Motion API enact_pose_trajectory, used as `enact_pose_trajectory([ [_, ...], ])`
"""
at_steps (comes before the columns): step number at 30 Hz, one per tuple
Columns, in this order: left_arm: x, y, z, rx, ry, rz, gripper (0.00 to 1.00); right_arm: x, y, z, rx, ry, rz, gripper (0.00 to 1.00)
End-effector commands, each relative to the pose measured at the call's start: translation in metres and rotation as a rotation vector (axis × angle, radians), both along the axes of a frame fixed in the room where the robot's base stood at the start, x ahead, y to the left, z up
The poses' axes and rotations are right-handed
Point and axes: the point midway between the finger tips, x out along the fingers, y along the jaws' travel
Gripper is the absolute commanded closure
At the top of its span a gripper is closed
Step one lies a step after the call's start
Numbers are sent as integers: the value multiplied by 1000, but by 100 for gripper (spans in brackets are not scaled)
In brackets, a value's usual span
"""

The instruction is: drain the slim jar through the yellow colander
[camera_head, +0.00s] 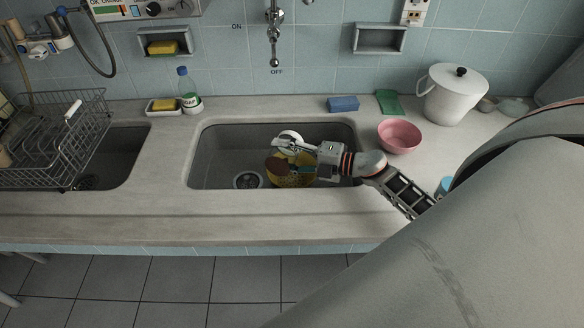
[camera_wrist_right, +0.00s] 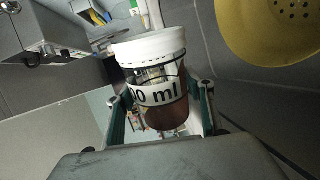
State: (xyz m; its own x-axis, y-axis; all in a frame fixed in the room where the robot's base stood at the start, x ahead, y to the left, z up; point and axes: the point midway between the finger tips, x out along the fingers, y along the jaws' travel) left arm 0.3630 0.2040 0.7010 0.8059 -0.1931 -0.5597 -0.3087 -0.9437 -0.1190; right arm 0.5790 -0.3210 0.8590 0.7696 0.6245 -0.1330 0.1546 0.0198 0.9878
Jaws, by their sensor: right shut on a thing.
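The slim jar has a white rim and dark brown contents; it shows in the head view (camera_head: 290,136) and large in the wrist view (camera_wrist_right: 152,48), where its label ends in "ml". My right gripper (camera_head: 294,150) is shut on the jar, with a finger on each side of it in the wrist view (camera_wrist_right: 163,100). The jar is held over the sink, above the yellow colander (camera_head: 301,181). The colander is in the right part of the sink, partly hidden by the gripper; its perforated side shows in the wrist view (camera_wrist_right: 270,35). I cannot tell the jar's exact tilt. My left gripper is out of view.
The sink (camera_head: 217,160) has an open drain (camera_head: 248,180) left of the colander. A pink bowl (camera_head: 400,136), blue sponge (camera_head: 343,104), green cloth (camera_head: 389,102) and white lidded pot (camera_head: 453,95) stand behind and right. A wire dish rack (camera_head: 60,135) is far left. The front counter is clear.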

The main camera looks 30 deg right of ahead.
Motion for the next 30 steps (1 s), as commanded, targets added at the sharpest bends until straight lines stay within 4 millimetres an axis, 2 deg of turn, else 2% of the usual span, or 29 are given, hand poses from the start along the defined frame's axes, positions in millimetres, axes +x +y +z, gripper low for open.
enact_pose_trajectory([
  [30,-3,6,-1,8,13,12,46,4,-5,-3,88,68,0,80],
])
